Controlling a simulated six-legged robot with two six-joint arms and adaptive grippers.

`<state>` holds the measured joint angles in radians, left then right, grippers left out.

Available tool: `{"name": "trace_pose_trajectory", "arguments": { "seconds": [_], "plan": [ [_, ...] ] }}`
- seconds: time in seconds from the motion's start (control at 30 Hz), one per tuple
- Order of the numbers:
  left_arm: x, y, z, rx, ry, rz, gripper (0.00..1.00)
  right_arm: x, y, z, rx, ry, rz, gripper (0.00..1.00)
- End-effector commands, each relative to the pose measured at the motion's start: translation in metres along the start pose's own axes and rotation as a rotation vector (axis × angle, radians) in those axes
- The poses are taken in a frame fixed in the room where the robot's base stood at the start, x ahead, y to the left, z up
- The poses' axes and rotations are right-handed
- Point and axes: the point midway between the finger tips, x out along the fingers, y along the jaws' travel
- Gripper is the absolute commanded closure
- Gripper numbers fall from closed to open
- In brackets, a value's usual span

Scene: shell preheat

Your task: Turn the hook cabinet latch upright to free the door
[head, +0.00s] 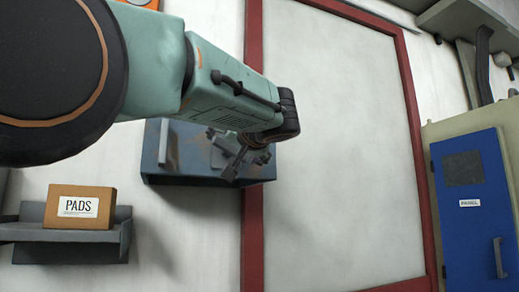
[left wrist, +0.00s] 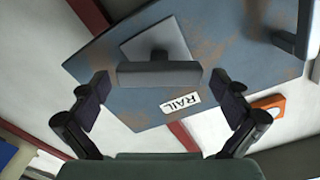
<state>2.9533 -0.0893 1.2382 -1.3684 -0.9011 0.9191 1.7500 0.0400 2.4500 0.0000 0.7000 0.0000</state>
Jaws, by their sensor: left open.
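The hook cabinet (head: 190,182) is a worn blue-grey box on the wall in the head view. Its door fills the left wrist view (left wrist: 225,45), with a RAIL label. The latch (left wrist: 158,74) is a grey bar on a pale square plate; it lies crosswise in the left wrist view, at an angle to the door's edges. My left gripper (head: 246,163) is in front of the cabinet's right part and hides most of the latch in the head view. In the left wrist view, its fingers (left wrist: 160,88) are open, one beyond each end of the bar, with visible gaps. My right gripper is out of view.
A grey door handle (head: 163,144) stands out at the cabinet's left. A red-framed pale panel (head: 335,150) is right of the cabinet. A PADS box (head: 80,205) sits on a grey shelf (head: 70,235) at lower left. A blue locker (head: 470,210) stands at the right.

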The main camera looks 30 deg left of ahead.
Motion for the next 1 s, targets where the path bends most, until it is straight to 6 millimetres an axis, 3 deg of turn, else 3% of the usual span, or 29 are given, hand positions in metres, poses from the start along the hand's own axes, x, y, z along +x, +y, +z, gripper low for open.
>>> {"name": "trace_pose_trajectory", "arguments": {
  "seconds": [0.07,0.6,1.0],
  "plan": [
    [0.0002,0.0002,0.0006,0.0,-0.001,0.0,0.0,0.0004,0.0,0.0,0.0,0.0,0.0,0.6],
    [-0.0004,0.0004,-0.0003,0.001,0.001,0.0,0.46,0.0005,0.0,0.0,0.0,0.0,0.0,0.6],
    [-0.0006,0.0,-0.0005,0.081,0.003,-0.001,0.47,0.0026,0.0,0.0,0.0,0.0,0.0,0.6]
  ]
}}
